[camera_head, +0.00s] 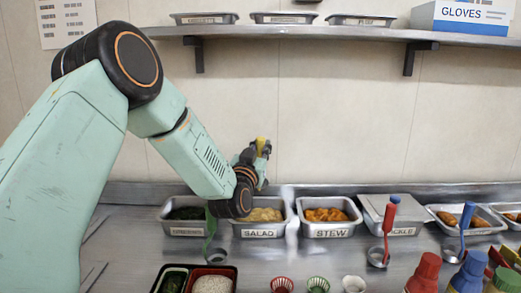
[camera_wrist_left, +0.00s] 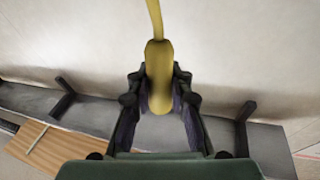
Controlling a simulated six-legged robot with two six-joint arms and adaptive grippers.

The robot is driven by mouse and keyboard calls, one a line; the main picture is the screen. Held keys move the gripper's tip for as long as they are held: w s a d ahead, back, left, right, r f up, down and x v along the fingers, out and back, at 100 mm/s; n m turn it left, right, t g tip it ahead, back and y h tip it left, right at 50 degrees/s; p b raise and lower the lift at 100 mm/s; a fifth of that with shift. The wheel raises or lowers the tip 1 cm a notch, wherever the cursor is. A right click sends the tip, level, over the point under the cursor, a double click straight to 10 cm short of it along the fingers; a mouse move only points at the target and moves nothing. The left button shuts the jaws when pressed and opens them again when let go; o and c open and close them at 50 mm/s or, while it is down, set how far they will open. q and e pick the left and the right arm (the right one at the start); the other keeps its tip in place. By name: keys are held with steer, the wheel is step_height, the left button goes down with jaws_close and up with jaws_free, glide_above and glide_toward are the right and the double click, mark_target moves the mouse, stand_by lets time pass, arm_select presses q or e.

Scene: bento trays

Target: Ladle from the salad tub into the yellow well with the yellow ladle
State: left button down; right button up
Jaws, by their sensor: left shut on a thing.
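The yellow ladle (camera_head: 261,144) is in my left gripper (camera_head: 263,157), above and behind the salad tub (camera_head: 258,231). In the left wrist view its thick yellow handle (camera_wrist_left: 159,75) lies between the two fingers of the left gripper (camera_wrist_left: 159,100), and its thin shaft runs out at the top edge. The ladle's bowl is not visible in either view. The salad tub is metal, labelled SALAD, and holds pale yellowish food; my arm covers its left part. I cannot make out a yellow well. My right gripper is not in view.
A dark-filled tub (camera_head: 184,231) stands left of the salad, a stew tub (camera_head: 328,231) right. Green (camera_head: 210,236), red (camera_head: 388,232) and blue (camera_head: 464,232) ladles stand in front. A bento tray (camera_head: 206,269), small cups and bottles (camera_head: 425,272) fill the front. A shelf (camera_head: 290,33) hangs above.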

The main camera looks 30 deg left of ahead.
arm_select(q)
steer(key=shift+s+d+f+b, duration=0.2)
steer(key=shift+d+f+b, duration=0.05)
steer(key=shift+f+b, duration=0.4)
step_height(320, 180, down, 10)
steer(key=b, duration=0.7)
steer(key=shift+w+a, duration=0.1)
stand_by(0.7)
step_height(320, 180, up, 10)
steer(key=p, duration=0.8)
stand_by(0.3)
